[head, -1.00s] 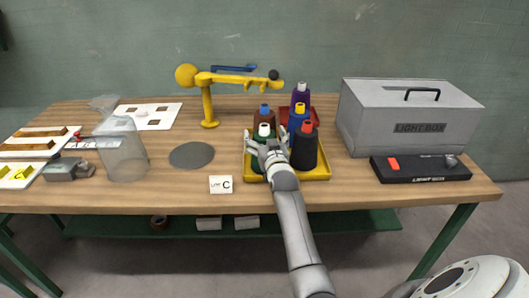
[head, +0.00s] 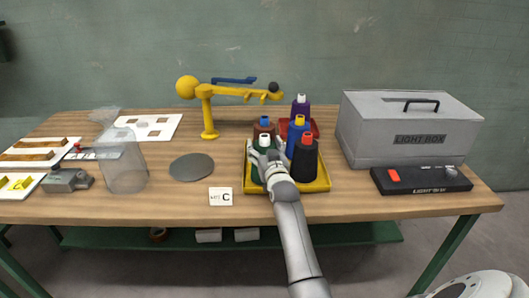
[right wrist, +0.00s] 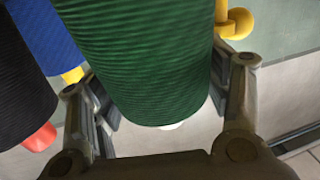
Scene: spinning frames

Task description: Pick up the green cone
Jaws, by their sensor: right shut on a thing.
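The green cone (head: 255,172) with a white tip stands upright in the front left of the yellow tray (head: 318,187). In the right wrist view the green cone (right wrist: 145,65) fills the middle, between the two fingers. My right gripper (head: 267,160) is shut on the cone from the front. The gripper hides much of the cone's front, and I see no gap under the cone. My left gripper is not in view.
A purple cone (head: 300,108) stands behind in a red tray (head: 315,127). The light box (head: 405,135) is to the right; a yellow stand (head: 208,110) is behind.

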